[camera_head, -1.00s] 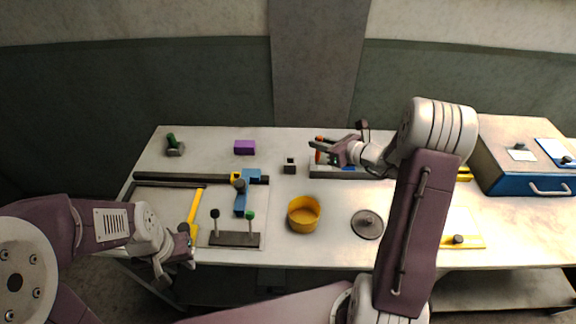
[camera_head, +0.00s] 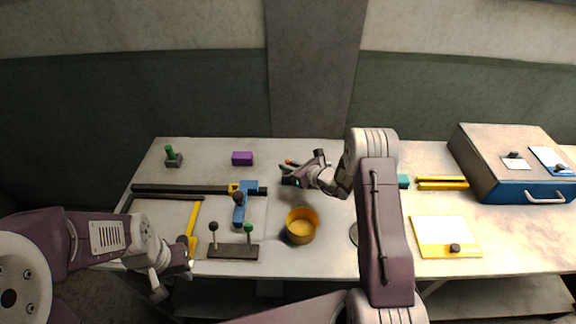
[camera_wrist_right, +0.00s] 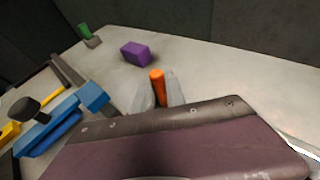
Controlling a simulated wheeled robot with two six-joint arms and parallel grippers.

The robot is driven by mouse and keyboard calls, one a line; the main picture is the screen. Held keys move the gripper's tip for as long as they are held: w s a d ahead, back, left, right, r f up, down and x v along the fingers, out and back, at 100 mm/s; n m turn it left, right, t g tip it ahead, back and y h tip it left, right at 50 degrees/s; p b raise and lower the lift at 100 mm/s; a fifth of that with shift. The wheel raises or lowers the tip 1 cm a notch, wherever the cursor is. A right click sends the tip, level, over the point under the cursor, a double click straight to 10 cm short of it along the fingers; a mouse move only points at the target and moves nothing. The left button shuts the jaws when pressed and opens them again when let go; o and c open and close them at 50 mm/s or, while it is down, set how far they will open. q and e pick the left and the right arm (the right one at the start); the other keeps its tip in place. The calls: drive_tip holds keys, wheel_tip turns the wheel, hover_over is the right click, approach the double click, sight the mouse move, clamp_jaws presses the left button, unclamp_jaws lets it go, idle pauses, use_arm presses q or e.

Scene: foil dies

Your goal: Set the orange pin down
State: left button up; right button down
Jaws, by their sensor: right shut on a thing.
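The orange pin (camera_head: 288,162) shows as a small orange bit at my right gripper (camera_head: 289,172) in the head view. The right wrist view shows the upright orange pin (camera_wrist_right: 157,86) between the two pale fingers of my right gripper (camera_wrist_right: 160,92), which is shut on it. The pin's lower end is hidden, so I cannot tell whether it touches anything. The gripper covers the spot on the table where a small dark block stood. My left gripper (camera_head: 172,275) is empty at the table's front left edge, its fingers apart.
A green pin in a grey block (camera_head: 173,158) and a purple block (camera_head: 242,158) stand at the back left. A blue clamp-like tool (camera_head: 240,205), a yellow bowl (camera_head: 301,228) and a stand with knobbed posts (camera_head: 233,251) are nearer. A large case (camera_head: 505,165) stands right.

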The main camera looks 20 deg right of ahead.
drive_tip(key=shift+f, duration=0.1)
drive_tip(key=c, duration=1.4)
unclamp_jaws()
